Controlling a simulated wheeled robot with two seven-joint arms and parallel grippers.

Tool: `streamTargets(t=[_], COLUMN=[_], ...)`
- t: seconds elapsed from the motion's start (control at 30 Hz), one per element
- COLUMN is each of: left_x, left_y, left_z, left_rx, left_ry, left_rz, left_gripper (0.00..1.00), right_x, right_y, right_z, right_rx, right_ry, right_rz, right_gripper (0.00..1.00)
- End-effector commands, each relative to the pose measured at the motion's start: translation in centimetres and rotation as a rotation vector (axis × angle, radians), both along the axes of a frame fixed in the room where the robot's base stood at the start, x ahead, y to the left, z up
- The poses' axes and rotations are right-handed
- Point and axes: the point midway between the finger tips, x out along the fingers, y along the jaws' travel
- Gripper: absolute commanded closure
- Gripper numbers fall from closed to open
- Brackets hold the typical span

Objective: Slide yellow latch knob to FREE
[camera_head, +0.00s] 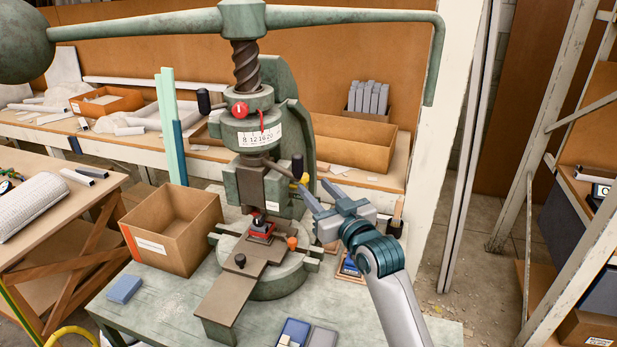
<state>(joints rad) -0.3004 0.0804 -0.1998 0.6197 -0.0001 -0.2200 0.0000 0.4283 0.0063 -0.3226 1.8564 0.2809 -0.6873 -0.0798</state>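The green fly press (300,125) stands on the bench with its screw, scale collar and ram in view. The small yellow latch knob (304,179) is on the right side of the press head, just below a black handle end (297,166). My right gripper (313,188) comes in from the lower right. Its two fingers are apart and point up and left, with the tips close to the yellow knob. I cannot tell whether they touch it. Nothing shows between the fingers. A FREE marking is not readable. My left gripper is not in view.
The press's long bar (345,16) crosses overhead and bends down at the right. A cardboard box (172,226) stands left of the press. A red-framed piece (261,233) sits under the ram. A blue block (124,289) and small trays (293,333) lie in front.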

Motion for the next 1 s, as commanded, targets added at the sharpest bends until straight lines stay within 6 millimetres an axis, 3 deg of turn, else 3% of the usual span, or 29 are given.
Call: streamTargets(t=[0.3,0.77,0.8,0.97,1.0], left_x=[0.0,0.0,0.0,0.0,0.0], left_y=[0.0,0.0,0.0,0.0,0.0], left_z=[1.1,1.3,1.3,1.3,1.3], left_rx=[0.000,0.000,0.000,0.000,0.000], left_ry=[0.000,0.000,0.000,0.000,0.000], left_rz=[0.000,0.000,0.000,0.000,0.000], left_gripper=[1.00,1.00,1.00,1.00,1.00], right_x=[3.5,4.3,4.2,4.2,4.2], right_y=[1.8,2.2,2.2,2.2,2.2], right_z=[0.1,0.0,0.0,0.0,0.0], right_rx=[0.000,0.000,0.000,0.000,0.000], right_ry=[0.000,0.000,0.000,0.000,0.000], right_rz=[0.001,0.000,0.000,0.000,0.000], right_gripper=[0.60,0.60,0.62,1.00,1.00])
